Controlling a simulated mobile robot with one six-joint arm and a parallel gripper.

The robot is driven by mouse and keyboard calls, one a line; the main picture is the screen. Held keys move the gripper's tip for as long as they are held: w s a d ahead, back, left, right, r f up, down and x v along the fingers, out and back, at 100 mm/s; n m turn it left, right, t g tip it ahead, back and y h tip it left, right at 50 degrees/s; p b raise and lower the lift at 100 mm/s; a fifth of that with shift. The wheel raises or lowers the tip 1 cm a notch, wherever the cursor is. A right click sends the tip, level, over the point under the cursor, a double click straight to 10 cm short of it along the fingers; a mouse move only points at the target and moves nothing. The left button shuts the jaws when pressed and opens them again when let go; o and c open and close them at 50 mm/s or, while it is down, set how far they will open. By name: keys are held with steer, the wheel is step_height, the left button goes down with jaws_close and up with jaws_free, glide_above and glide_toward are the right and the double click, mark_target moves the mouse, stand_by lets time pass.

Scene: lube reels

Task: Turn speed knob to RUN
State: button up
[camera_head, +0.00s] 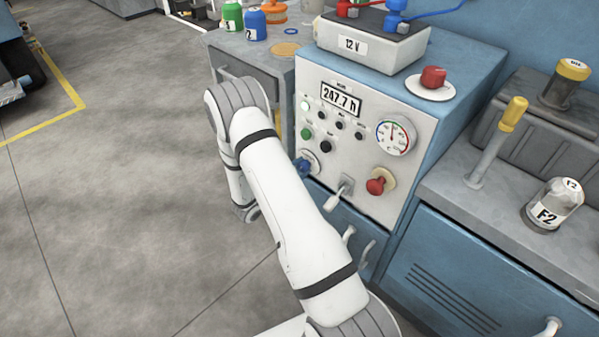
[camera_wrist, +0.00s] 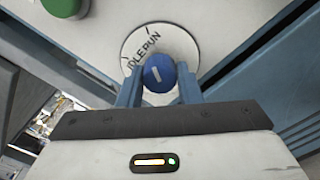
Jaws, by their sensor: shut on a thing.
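The blue speed knob (camera_wrist: 158,76) sits on a round white dial plate (camera_wrist: 185,40) in the wrist view. The plate carries the words IDLE and RUN along the knob's upper left side. A short white mark on the knob's face tilts slightly to the upper left; I cannot tell exactly which word it points at. My gripper (camera_wrist: 160,92) is shut on the knob, one blue-grey finger on each side. In the head view the knob (camera_head: 302,167) shows at the panel's lower left, just beside my white arm, which hides my gripper.
The panel (camera_head: 345,170) also has a red knob (camera_head: 381,181), a toggle lever (camera_head: 340,193), a gauge (camera_head: 396,136) and several buttons. A green button (camera_wrist: 62,6) is near the dial.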

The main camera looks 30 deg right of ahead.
steer(key=shift+d, duration=0.1)
stand_by(0.3)
steer(key=o, duration=1)
steer(key=shift+c, duration=0.2)
steer(key=p+v, duration=0.1)
steer(key=v, duration=0.7)
steer(key=shift+r, duration=0.1)
